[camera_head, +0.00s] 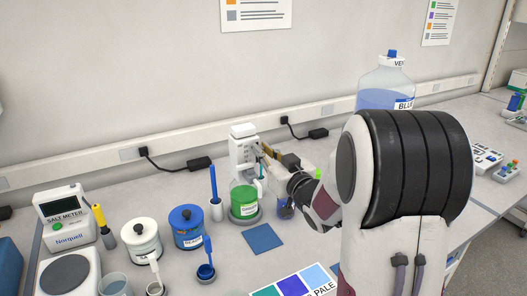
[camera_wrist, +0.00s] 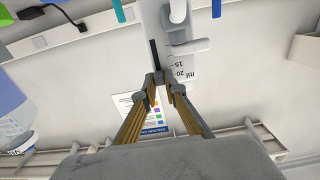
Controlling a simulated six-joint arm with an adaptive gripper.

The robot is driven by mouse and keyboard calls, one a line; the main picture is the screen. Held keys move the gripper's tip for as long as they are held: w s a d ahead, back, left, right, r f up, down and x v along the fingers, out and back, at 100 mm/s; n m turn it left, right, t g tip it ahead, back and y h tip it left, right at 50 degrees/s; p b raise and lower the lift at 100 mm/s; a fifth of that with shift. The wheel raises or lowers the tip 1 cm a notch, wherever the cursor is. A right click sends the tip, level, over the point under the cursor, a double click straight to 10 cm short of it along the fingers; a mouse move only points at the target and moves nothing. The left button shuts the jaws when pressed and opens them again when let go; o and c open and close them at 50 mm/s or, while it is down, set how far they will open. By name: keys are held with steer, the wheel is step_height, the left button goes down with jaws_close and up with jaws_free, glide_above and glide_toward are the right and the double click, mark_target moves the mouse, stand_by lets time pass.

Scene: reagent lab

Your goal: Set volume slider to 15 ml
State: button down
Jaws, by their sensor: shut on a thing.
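The white dispenser (camera_head: 242,146) stands upright on top of a bottle of green liquid (camera_head: 244,202) near the wall. In the wrist view its white body (camera_wrist: 180,73) fills the top middle, with a dark slider slot (camera_wrist: 154,53) and printed marks reading 15, 20 and ml beside it. My gripper (camera_wrist: 162,80) is shut on the volume slider at the end of the slot nearest my fingers. The fingertips hide most of the slider, so its exact setting is not readable. In the head view my gripper (camera_head: 267,152) is at the dispenser's right side.
A blue pad (camera_head: 262,239) lies in front of the green bottle. Blue (camera_head: 187,227) and white (camera_head: 141,239) jars and a salt meter (camera_head: 66,217) stand to the left. A large bottle of blue liquid (camera_head: 385,85) stands behind my arm. A wall rail runs behind.

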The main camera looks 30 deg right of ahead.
steer(key=shift+f, duration=0.8)
steer(key=c, duration=2.1)
jaws_free()
steer(key=shift+s, duration=0.1)
steer(key=shift+s, duration=5.9)
steer(key=shift+f, duration=0.1)
